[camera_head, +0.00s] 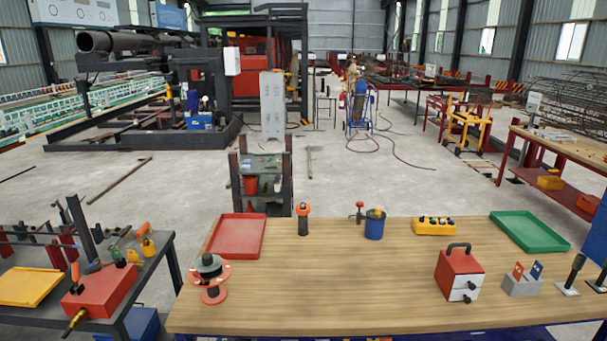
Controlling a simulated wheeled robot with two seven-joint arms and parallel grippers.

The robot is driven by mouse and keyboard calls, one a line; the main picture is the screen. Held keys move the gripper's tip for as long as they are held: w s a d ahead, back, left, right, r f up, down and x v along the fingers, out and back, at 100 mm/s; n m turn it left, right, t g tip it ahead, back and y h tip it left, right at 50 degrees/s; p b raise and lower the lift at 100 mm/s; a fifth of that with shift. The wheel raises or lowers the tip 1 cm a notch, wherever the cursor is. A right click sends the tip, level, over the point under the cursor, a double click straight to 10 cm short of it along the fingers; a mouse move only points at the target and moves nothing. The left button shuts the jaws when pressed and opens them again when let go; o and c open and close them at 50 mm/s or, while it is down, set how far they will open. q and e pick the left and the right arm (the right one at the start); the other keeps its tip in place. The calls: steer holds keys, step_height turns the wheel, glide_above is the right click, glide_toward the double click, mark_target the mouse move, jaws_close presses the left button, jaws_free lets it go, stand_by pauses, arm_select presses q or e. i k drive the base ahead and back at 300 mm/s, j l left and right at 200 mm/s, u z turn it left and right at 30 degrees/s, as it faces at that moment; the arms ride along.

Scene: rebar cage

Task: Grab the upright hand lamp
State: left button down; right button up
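What looks like the hand lamp (303,220) stands upright near the back edge of the wooden table, left of the middle. It has a dark body and an orange band near the top. Nothing touches it, and clear tabletop lies in front of it. Neither of my grippers is in view.
A red tray (237,236) lies left of the lamp, and an orange-black spool (211,282) stands front left. A blue can (375,224), yellow button box (434,226), green tray (529,231) and red drawer box (459,275) are to the right. The table's middle front is clear.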

mark_target(302, 214)
steer(key=i+l+z, duration=0.15)
steer(key=i+l, duration=0.15)
steer(key=i+l+z, duration=0.15)
steer(key=i, duration=0.4)
steer(key=l, duration=0.1)
